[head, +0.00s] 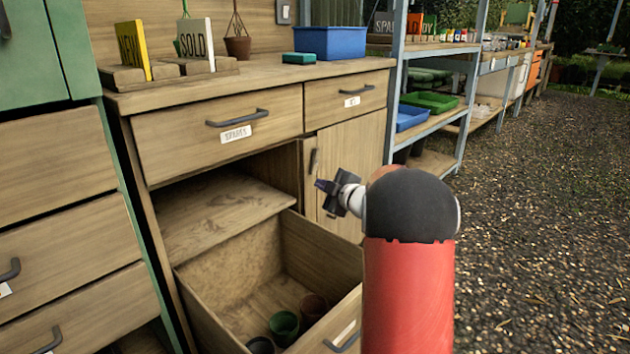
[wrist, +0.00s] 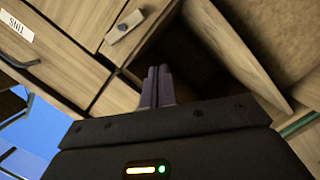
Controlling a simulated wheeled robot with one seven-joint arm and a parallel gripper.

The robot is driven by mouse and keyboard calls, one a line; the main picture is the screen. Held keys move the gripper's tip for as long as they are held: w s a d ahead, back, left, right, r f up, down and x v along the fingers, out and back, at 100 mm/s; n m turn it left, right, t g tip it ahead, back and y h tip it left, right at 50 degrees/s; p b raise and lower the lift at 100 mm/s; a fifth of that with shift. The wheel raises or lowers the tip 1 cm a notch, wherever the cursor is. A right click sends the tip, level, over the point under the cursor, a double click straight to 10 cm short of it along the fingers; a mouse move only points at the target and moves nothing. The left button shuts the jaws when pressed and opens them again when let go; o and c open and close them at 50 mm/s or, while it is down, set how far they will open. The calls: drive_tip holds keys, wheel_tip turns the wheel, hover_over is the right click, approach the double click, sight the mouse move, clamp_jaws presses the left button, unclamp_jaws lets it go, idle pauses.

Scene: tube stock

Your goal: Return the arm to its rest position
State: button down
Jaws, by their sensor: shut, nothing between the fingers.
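My gripper (head: 322,186) shows in the head view in front of the wooden cabinet, above the right side of the open lower drawer. In the wrist view its two fingers (wrist: 158,84) are together with nothing between them. My red and black arm (head: 408,285) rises at the lower middle of the head view and hides part of the cabinet's right side. The gripper looks apart from the cabinet door, though the exact gap is hard to tell.
The open lower drawer (head: 225,322) holds several pots, one of them green (head: 284,325). The worktop (head: 255,76) carries signs, a blue bin (head: 330,42) and a hanging pot. Metal shelving (head: 440,120) stands behind. Gravel floor (head: 550,230) lies open on the right.

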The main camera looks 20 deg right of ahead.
drive_tip(key=shift+s, duration=0.45)
drive_tip(key=shift+r, duration=0.1)
